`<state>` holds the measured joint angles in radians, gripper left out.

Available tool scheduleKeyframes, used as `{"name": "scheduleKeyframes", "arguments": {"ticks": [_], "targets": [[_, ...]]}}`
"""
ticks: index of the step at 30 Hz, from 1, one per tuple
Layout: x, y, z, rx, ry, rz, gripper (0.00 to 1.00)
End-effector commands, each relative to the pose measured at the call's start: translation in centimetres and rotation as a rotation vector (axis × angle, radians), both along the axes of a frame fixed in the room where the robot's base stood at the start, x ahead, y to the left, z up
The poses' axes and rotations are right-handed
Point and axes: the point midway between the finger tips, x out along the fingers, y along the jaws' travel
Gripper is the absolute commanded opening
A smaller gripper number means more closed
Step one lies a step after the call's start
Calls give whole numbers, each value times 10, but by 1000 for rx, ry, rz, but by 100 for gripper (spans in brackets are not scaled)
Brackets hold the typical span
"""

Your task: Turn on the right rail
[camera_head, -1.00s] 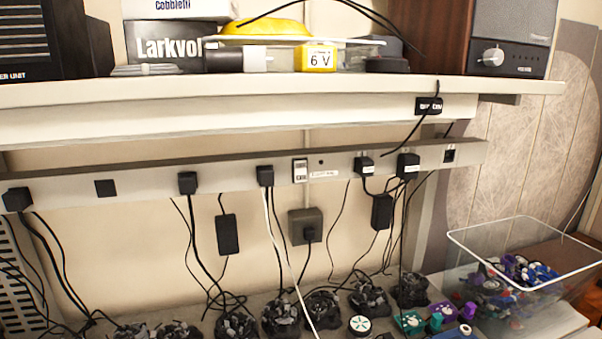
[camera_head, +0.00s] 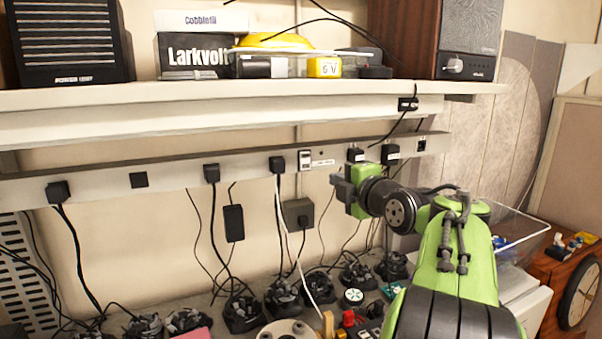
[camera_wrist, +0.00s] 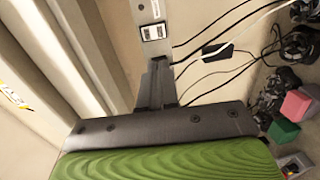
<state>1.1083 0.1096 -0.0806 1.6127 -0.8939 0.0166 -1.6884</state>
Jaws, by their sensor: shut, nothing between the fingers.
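A long grey power rail (camera_head: 100,190) runs along the wall under the shelf, with several black plugs in it. Near its middle is a small white switch unit (camera_head: 305,160) with dark windows and a label to its right. The unit also shows in the wrist view (camera_wrist: 153,32), just beyond my fingertips. My gripper (camera_head: 338,187) is in front of the rail, right of and slightly below the switch unit in the head view. Its dark fingers (camera_wrist: 158,82) are shut and empty. A gap to the switch seems to remain, but its depth is unclear.
The shelf (camera_head: 200,95) overhangs the rail and carries boxes and a speaker. Black plugs (camera_head: 390,153) and hanging cables are close to my gripper. A black wall box (camera_head: 297,213) is below the switch. Several dark motor-like parts (camera_head: 243,312) crowd the bench.

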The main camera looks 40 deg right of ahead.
Motion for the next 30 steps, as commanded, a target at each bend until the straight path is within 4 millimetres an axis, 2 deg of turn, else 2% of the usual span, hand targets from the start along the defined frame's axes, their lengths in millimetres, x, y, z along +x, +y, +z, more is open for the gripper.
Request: {"name": "scheduleKeyframes", "arguments": {"ticks": [7,10,24,30], "targets": [[2,1,-1,4,2,2,0],[12,-1,-1,7,3,4,0],[107,-29,-10,8,4,3,0],[131,-36,-14,6,3,1,0]]}}
